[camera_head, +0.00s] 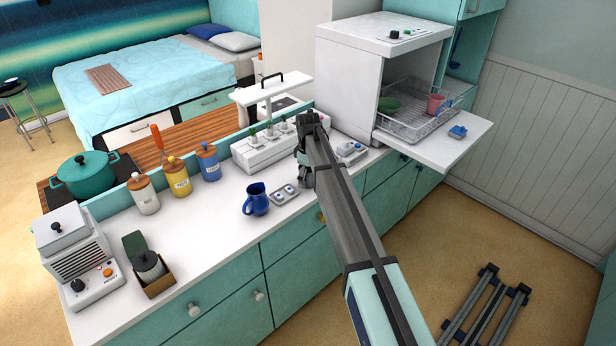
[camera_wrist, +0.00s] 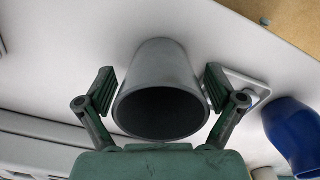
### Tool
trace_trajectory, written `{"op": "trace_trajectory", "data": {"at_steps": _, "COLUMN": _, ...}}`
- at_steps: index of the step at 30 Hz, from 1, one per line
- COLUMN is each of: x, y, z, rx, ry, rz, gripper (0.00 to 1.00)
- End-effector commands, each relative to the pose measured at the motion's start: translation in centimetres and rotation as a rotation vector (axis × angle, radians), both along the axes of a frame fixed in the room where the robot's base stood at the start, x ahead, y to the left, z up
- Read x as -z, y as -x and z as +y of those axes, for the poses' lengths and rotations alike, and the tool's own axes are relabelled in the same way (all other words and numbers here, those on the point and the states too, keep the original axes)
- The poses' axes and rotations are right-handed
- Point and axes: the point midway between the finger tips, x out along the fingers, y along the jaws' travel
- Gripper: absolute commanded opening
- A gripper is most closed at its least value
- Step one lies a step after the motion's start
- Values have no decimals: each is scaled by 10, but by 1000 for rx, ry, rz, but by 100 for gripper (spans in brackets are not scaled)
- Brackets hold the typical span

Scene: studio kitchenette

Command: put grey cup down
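The grey cup (camera_wrist: 160,70) is in the middle of the wrist view, its dark mouth towards the camera and its far end towards the white counter (camera_wrist: 60,60). It appears to stand on the counter. My gripper (camera_wrist: 160,90) has one finger on each side of the cup.
A small grey tray (camera_head: 285,194) and a blue jug (camera_head: 256,200) stand left of the cup. A white rack unit (camera_head: 268,150) is behind, and a grey object (camera_head: 351,152) is to the right. The counter front left of the jug is clear.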

Motion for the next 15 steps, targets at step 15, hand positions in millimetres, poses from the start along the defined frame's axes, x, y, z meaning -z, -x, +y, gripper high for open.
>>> {"op": "trace_trajectory", "data": {"at_steps": 15, "x": -23, "y": -1, "z": 0, "rx": 0, "ry": -1, "rz": -3, "gripper": 93}}
